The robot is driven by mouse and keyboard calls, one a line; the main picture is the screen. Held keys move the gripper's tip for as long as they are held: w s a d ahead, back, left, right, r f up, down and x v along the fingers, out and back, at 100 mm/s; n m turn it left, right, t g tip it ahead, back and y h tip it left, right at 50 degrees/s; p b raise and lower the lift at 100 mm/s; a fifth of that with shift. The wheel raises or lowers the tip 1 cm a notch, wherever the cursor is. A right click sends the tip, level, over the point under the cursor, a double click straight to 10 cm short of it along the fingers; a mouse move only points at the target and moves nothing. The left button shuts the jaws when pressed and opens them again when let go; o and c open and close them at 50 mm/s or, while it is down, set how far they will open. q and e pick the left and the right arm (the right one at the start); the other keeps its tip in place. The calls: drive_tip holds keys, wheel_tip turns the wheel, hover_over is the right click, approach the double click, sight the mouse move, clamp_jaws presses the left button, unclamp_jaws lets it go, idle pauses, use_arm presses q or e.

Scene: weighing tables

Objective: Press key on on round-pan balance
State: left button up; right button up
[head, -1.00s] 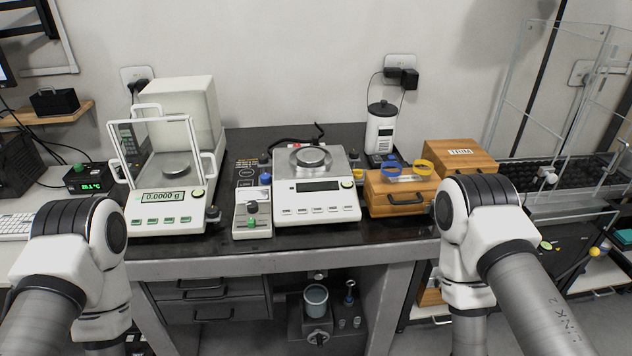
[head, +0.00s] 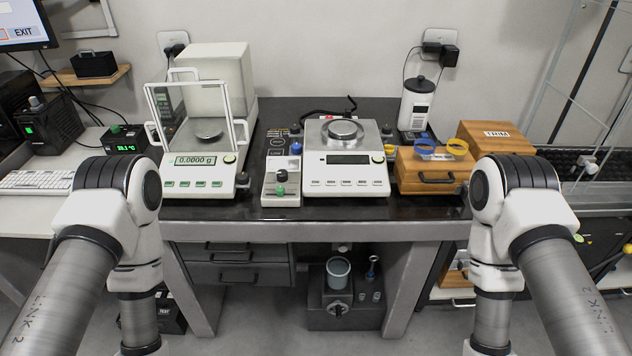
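The round-pan balance (head: 346,172) stands in the middle of the dark table. Its round metal pan (head: 343,129) is on top, its display (head: 348,160) is dark, and a row of pale keys (head: 346,183) runs along its front. A round greenish button (head: 378,158) sits right of the display. Key labels are too small to read. Both my arms show at the lower left and lower right, in front of the table and apart from the balance. Neither gripper is in view.
A glass-doored balance (head: 198,174) reading 0.0000 g stands to the left. A small control box (head: 282,182) sits between the balances. A wooden case (head: 431,177) with blue and yellow rings stands close on the right. The table's front strip is clear.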

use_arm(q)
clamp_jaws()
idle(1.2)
